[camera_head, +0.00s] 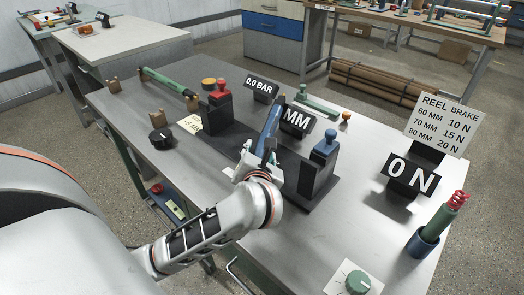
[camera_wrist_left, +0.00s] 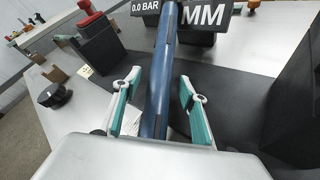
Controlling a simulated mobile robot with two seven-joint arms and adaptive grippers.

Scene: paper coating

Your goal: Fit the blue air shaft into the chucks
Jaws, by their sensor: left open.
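The blue air shaft (camera_head: 271,128) is a long dark-blue bar between two chuck stands on the table. The chuck stand with a red knob (camera_head: 219,112) is to its left. The chuck stand with a blue knob (camera_head: 318,172) is to its right. My left gripper (camera_head: 256,162) is at the near end of the shaft. In the left wrist view the shaft (camera_wrist_left: 163,72) runs between the open teal-padded fingers of my left gripper (camera_wrist_left: 160,85), with gaps on both sides. The shaft's near end is hidden by the gripper. My right gripper is not in view.
Displays reading 0.0 BAR (camera_head: 262,86) and MM (camera_head: 298,120) stand behind the shaft. A green bar (camera_head: 168,80) lies on holders at the back left. A black knob (camera_head: 161,138) is at left. The 0 N display (camera_head: 411,178) and a blue cup (camera_head: 422,243) are at right.

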